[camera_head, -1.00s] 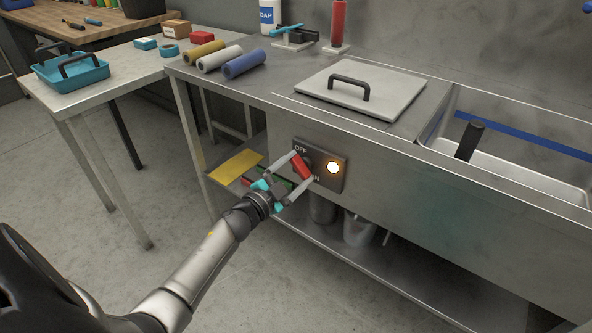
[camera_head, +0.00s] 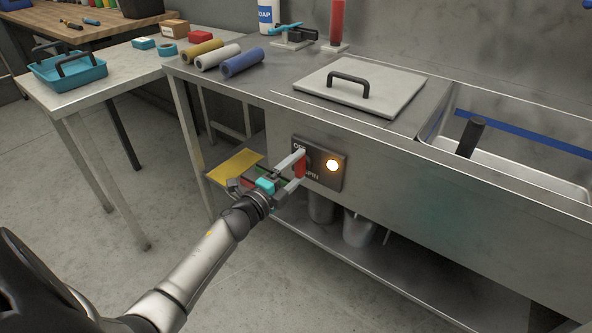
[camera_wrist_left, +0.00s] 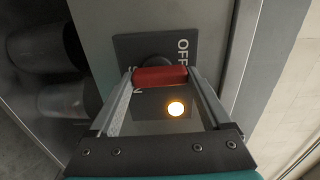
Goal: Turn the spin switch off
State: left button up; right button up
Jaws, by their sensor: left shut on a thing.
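The spin switch is a red bar knob (camera_head: 300,167) on a dark panel (camera_head: 333,176) on the front of the steel sink bench. The panel carries the words OFF and SPIN, partly hidden by my fingers, and a round lamp (camera_head: 333,165) that glows orange. My left gripper (camera_head: 301,167) is shut on the red knob, one finger at each end. In the left wrist view the knob (camera_wrist_left: 160,77) lies across between the two fingertips, and the lamp (camera_wrist_left: 176,108) is lit. The knob stands nearly upright in the head view. My right gripper is not in view.
A lid with a black handle (camera_head: 348,84) lies on the bench beside the open sink basin (camera_head: 520,165). Several rolls lie at the bench's left end. A yellow sheet (camera_head: 235,165) and metal pots (camera_head: 360,229) are on the shelf below. The floor at left is clear.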

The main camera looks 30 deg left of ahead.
pick_arm(q)
jog(key=shift+m, duration=0.3)
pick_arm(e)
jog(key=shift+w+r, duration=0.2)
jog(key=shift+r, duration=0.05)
pick_arm(q)
jog(key=o, duration=1.2)
jog(key=shift+c, duration=0.2)
jog(key=shift+s, duration=0.5)
jog(key=s+a+p, duration=0.1)
jog(key=s+p, duration=0.2)
jog(key=s, duration=1.1)
jog(key=shift+s, duration=0.15)
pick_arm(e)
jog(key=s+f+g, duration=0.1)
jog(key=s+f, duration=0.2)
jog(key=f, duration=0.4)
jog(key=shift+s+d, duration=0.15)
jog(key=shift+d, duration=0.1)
pick_arm(q)
jog(key=shift+a, duration=0.1)
